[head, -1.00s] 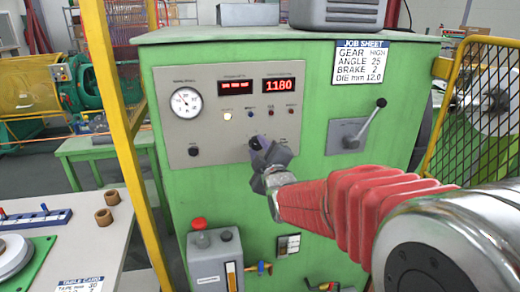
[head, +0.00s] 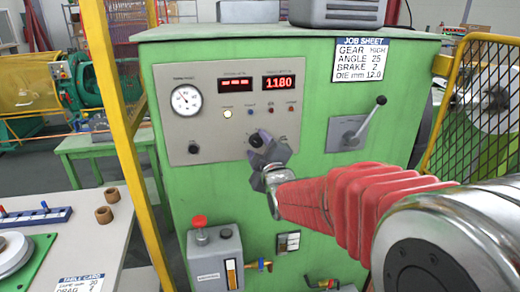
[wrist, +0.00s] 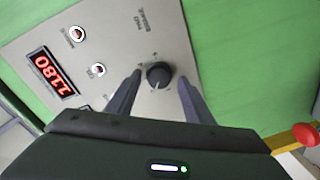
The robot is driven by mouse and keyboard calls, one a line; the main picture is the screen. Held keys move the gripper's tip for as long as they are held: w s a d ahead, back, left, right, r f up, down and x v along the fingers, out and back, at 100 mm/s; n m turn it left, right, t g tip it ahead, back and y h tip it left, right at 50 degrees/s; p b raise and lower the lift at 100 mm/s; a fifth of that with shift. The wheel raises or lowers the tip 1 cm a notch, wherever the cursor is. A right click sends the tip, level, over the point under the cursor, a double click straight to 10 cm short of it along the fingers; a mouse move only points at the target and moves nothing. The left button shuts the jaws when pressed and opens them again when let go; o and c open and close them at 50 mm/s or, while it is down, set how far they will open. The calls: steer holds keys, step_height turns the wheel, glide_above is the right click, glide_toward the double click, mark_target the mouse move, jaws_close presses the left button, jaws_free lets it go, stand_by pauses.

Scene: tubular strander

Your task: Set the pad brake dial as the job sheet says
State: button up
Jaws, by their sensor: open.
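The pad brake dial is a round black knob (wrist: 158,75) on the grey panel (wrist: 120,45). In the wrist view it sits between the two fingertips of my gripper (wrist: 160,82), with a gap on each side. A small pale mark shows on the knob, but its setting is too small to read. In the head view my gripper (head: 265,147) is open at the panel's lower right, and the dark knob (head: 256,140) shows at its fingertips. The job sheet (head: 361,61) reads gear high, angle 25, brake 2, die 12.0 mm.
The panel also carries a gauge (head: 186,99), a red 1180 display (head: 283,82) and a row of small lamps. A lever (head: 365,124) stands out to the right. A yellow post (head: 125,150) rises at left and a yellow mesh guard (head: 480,110) at right.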

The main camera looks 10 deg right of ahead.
steer(key=shift+s, duration=0.1)
steer(key=s, duration=1.3)
steer(key=shift+s+d+r, duration=0.2)
steer(key=shift+s+d, duration=0.05)
steer(key=shift+s, duration=0.05)
steer(key=s+d+f+m+g+h, duration=0.1)
steer(key=s+f+m+g, duration=0.25)
steer(key=f, duration=0.25)
steer(key=s+d+f+m+g, duration=0.1)
steer(key=s+f+m+g, duration=0.25)
steer(key=f, duration=0.35)
steer(key=s+a+r+m+g, duration=0.2)
steer(key=s+m+g, duration=0.3)
steer(key=s, duration=1)
steer(key=shift+r+m, duration=0.2)
steer(key=shift+m, duration=0.1)
